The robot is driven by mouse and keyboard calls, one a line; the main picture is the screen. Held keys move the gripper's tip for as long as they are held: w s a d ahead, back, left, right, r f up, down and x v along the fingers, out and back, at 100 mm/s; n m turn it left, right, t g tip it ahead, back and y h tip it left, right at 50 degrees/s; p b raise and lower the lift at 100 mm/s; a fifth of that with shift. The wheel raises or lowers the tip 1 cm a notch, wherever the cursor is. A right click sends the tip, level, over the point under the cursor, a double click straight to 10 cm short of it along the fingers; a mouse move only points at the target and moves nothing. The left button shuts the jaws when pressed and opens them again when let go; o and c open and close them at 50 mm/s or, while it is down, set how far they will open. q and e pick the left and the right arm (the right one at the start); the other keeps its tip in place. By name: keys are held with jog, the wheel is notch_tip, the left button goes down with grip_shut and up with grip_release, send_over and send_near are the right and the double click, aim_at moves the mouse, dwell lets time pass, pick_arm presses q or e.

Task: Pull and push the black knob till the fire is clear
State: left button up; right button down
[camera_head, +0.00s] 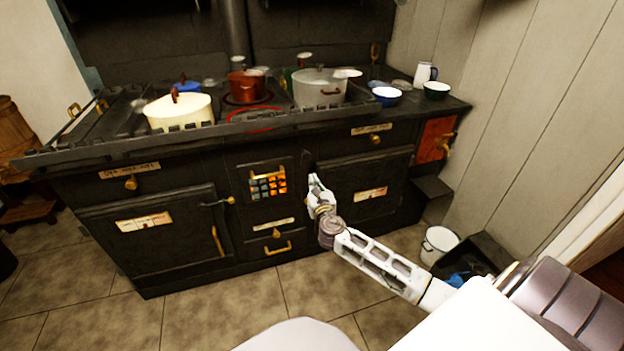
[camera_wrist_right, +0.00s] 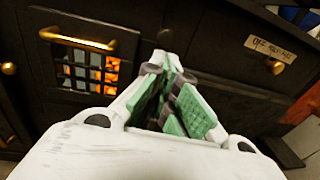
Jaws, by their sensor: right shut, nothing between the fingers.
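The fire shows as an orange glow behind the barred grate (camera_head: 268,186) in the middle of the black stove; the grate also shows at the left of the right wrist view (camera_wrist_right: 90,72). A small dark grey round piece (camera_wrist_right: 165,38) stands on the stove front just beyond my fingertips; it may be the black knob, but I cannot be sure. My right gripper (camera_head: 314,182) is in front of the stove, just right of the grate. In the right wrist view its green-padded fingers (camera_wrist_right: 166,66) come together at the tips, empty. My left gripper is out of view.
The stove (camera_head: 160,240) has brass handles and oven doors left and right. A cream pot (camera_head: 178,112), a red pot (camera_head: 247,86) and a grey pot (camera_head: 319,88) stand on top. A white bucket (camera_head: 439,243) stands at the lower right. The tiled floor before the stove is clear.

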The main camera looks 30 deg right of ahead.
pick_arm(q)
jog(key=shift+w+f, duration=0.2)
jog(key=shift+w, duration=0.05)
pick_arm(e)
jog(key=shift+v, duration=0.9)
jog(key=c, duration=2.2)
grip_release()
